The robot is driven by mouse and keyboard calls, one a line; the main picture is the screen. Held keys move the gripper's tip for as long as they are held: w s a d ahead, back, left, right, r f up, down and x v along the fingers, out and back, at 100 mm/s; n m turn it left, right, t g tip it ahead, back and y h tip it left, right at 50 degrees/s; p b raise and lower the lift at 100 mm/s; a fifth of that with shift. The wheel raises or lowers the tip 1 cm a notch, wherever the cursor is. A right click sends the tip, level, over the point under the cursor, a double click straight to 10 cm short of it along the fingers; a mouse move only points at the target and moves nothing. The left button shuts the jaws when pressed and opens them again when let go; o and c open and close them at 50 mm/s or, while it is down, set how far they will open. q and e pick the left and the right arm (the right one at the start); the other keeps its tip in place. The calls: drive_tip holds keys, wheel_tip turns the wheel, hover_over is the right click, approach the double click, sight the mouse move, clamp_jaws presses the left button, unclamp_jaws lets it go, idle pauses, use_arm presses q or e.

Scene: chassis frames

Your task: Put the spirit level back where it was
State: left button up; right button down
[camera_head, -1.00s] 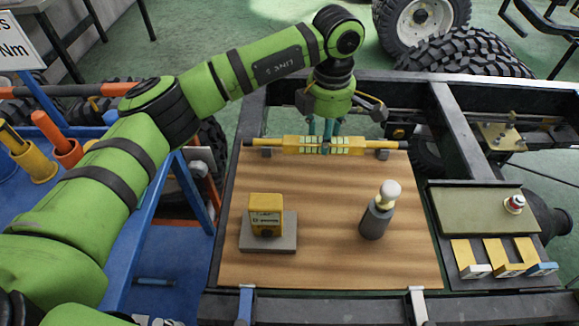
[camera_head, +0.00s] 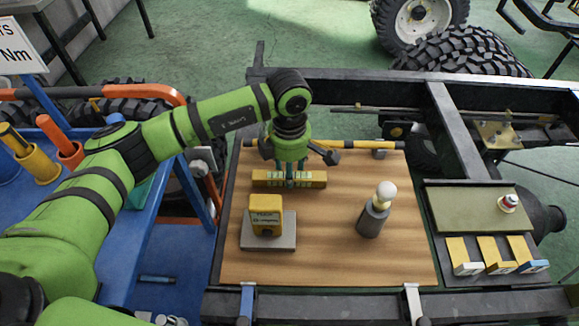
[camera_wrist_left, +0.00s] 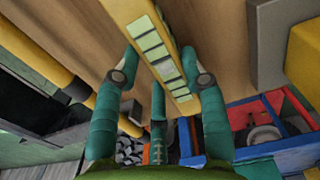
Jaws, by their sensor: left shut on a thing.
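The spirit level (camera_head: 262,178) is a yellow bar with pale green windows. My left gripper (camera_head: 290,180) is shut on its middle, fingers on both long sides. It lies crosswise over the back left of the wooden board (camera_head: 320,255), behind the yellow block; whether it touches the board I cannot tell. In the left wrist view the level (camera_wrist_left: 155,45) runs between the fingertips of my left gripper (camera_wrist_left: 165,78). A yellow rod with dark ends (camera_head: 350,145) lies on supports at the board's back edge, partly hidden by my gripper. My right gripper is out of view.
A yellow labelled block (camera_head: 265,215) stands on a grey plate (camera_head: 283,241), close in front of the level. A dark cylinder with a pale knob (camera_head: 372,218) stands to the right. Bare board lies between them. A tray (camera_head: 460,205) and yellow-topped pieces (camera_head: 490,255) are far right.

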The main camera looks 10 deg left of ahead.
use_arm(q)
drive_tip(key=o, duration=1.3)
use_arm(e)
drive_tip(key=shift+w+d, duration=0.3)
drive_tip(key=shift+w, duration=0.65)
use_arm(q)
drive_tip(key=shift+r, duration=0.2)
wheel_tip(320, 180, up, 12)
drive_tip(key=shift+f+b, duration=0.15)
drive_tip(key=shift+b, duration=0.2)
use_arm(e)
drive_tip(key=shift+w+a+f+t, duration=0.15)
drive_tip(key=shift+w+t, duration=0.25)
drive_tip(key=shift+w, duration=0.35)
